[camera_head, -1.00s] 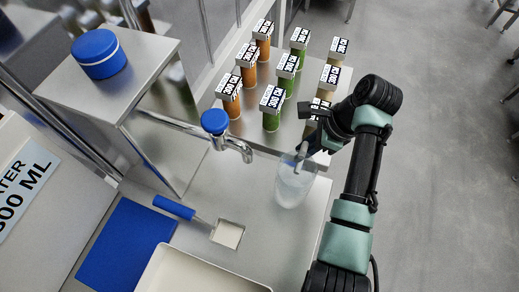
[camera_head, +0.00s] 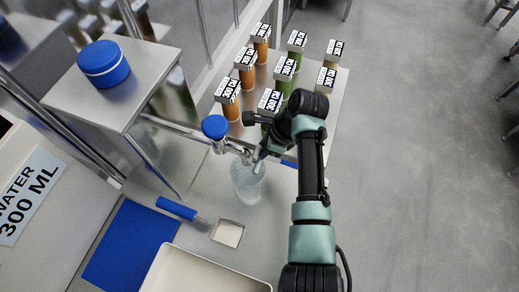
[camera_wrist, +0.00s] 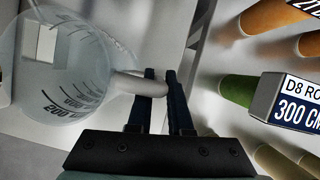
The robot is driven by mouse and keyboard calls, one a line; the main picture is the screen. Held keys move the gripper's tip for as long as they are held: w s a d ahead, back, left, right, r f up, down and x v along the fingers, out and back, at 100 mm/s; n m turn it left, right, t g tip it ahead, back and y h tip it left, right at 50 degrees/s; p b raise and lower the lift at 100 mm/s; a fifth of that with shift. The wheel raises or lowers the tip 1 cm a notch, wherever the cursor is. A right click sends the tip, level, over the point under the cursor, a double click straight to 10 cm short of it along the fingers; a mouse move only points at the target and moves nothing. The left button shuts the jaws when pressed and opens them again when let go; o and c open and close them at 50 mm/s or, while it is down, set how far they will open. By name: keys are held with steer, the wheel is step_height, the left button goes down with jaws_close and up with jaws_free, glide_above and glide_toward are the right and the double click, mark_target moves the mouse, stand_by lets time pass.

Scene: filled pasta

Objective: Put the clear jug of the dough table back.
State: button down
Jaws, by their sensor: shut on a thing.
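The clear jug (camera_head: 246,186) is in the head view, upright just below the tap, over the steel table top (camera_head: 265,225). In the wrist view the jug (camera_wrist: 62,70) shows its dark measuring marks and its pale handle (camera_wrist: 135,84). My gripper (camera_wrist: 160,80) is shut on the handle, with one dark finger on each side. In the head view my gripper (camera_head: 262,158) is partly hidden by my own arm. I cannot tell whether the jug's base touches the table.
A blue-topped tap (camera_head: 215,127) stands close to the jug. Several labelled jars (camera_head: 270,100) stand behind my arm. A blue mat (camera_head: 128,245), a blue-handled scraper (camera_head: 176,208) and a pale tray (camera_head: 195,272) lie at the front left.

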steer(key=shift+f, duration=0.1)
steer(key=c, duration=0.8)
jaws_free()
steer(key=shift+c, duration=0.2)
